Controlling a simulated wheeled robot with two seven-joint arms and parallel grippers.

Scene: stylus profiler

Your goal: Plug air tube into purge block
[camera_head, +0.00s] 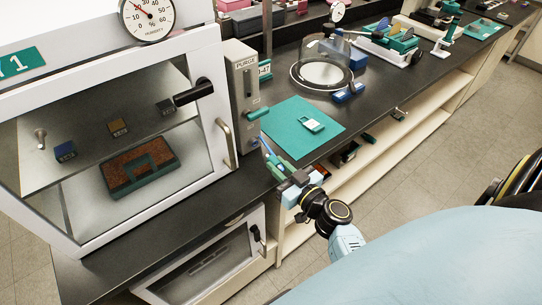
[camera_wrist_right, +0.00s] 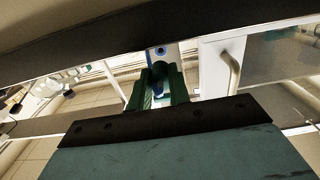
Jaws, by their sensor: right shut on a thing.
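The purge block (camera_head: 246,95) is a tall grey box labelled PURGE, standing against the right side of the white cabinet, with a teal piece sticking out of its front. My right gripper (camera_head: 274,158) is low in front of it, near the bench's front edge. It is shut on the air tube (camera_head: 265,143), whose blue length shows at the green fingers. In the right wrist view, the tube's dark teal end (camera_wrist_right: 158,73) sits between the fingers, just below a blue-ringed port (camera_wrist_right: 161,51). A gap or contact there cannot be told. My left gripper is out of view.
The white cabinet (camera_head: 214,75) with its handle (camera_head: 228,143) stands close left of the gripper. A teal mat (camera_head: 290,139) with a small pale device (camera_head: 312,124) lies right of the block. A glass dome (camera_head: 322,66) stands behind it.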

